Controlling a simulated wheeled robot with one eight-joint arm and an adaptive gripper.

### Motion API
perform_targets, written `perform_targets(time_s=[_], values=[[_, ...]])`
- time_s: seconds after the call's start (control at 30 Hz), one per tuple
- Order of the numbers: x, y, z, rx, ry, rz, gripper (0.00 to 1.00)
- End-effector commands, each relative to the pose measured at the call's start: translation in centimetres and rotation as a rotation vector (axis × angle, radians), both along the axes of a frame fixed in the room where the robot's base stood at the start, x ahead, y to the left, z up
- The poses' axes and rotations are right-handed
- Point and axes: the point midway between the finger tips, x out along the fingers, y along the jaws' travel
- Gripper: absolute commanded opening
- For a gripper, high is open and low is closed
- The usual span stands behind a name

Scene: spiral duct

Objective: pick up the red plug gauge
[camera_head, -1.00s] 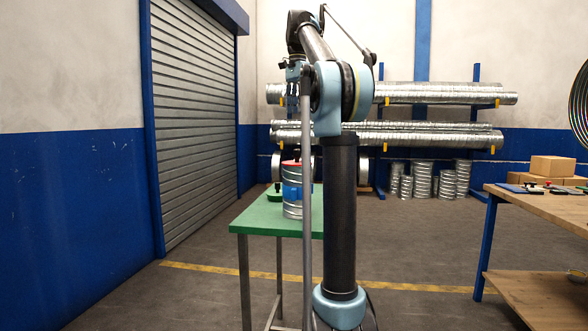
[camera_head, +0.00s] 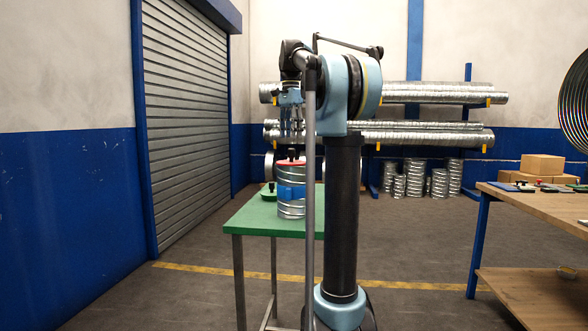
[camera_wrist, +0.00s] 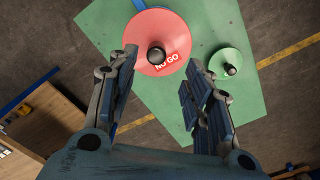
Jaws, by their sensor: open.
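The red plug gauge (camera_wrist: 148,38) is a round red disc marked "NO GO" with a black knob standing up from its middle. In the head view the red plug gauge (camera_head: 287,163) sits on top of a short upright spiral duct piece (camera_head: 291,205) with a blue band. My gripper (camera_head: 291,132) hangs above it, pointing down and apart from it. In the wrist view my gripper (camera_wrist: 160,60) has its two fingers spread wide and nothing between them; the red disc lies beyond the tips.
The duct piece stands on a green table (camera_head: 245,222). A green gauge with a black knob (camera_wrist: 224,66) lies on the table beside it. A wooden workbench (camera_head: 545,204) stands at the right. Duct racks line the back wall.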

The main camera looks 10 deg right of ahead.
Motion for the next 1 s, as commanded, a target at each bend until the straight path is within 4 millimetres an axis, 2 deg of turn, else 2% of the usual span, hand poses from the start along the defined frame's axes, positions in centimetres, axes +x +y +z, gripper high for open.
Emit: perform_targets(time_s=[0.1,0.37,0.7,1.0], values=[[0.0,0.0,-1.2,0.0,0.0,0.0,0.46],[-0.2,-0.1,-2.7,0.0,0.0,0.0,0.46],[-0.7,-0.2,-6.7,0.0,0.0,0.0,0.46],[-0.7,-0.2,-7.1,0.0,0.0,-0.001,0.46]])
